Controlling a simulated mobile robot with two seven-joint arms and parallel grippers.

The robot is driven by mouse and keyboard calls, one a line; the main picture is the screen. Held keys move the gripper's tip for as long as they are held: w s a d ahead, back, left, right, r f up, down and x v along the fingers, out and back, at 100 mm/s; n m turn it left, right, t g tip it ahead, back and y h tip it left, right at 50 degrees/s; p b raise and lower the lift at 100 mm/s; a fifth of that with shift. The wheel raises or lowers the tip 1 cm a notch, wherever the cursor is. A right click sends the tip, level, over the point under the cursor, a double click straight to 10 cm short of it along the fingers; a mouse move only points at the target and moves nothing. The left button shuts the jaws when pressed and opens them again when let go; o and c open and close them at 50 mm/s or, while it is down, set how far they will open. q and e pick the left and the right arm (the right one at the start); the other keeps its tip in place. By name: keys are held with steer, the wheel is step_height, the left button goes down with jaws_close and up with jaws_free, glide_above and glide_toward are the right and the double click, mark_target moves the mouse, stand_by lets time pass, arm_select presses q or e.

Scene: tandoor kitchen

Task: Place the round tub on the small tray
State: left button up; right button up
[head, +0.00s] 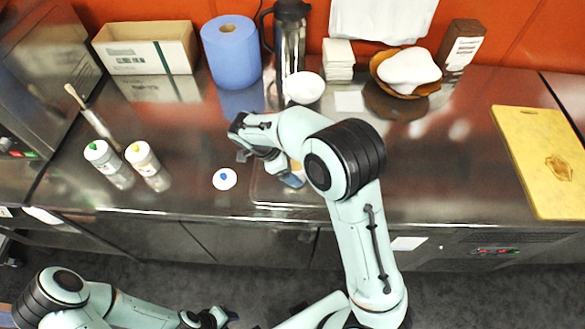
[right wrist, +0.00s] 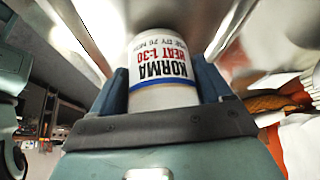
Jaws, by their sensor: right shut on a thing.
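The round tub (right wrist: 160,65) is white with a blue band and the printed words KORMA HEAT 1:30. In the right wrist view it sits between the two fingers of my right gripper (right wrist: 165,88), which is shut on it. In the head view my right gripper (head: 283,172) is low over the counter, and my arm hides most of the tub. The small tray (head: 262,196) seems to be the faint steel outline beneath that gripper, partly covered by the arm. I cannot tell whether the tub touches it. My left gripper (head: 210,318) is at the bottom edge, away from the counter; its jaws are unclear.
A white round item with a blue spot (head: 224,178) lies left of the tray. Two capped bottles (head: 147,164) stand further left. A blue roll (head: 231,52), a flask (head: 291,40) and a white bowl (head: 304,87) stand behind. A yellow board (head: 540,150) lies right.

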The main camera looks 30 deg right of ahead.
steer(key=shift+f, duration=0.4)
steer(key=shift+f, duration=0.1)
steer(key=shift+f, duration=0.15)
steer(key=o, duration=1.3)
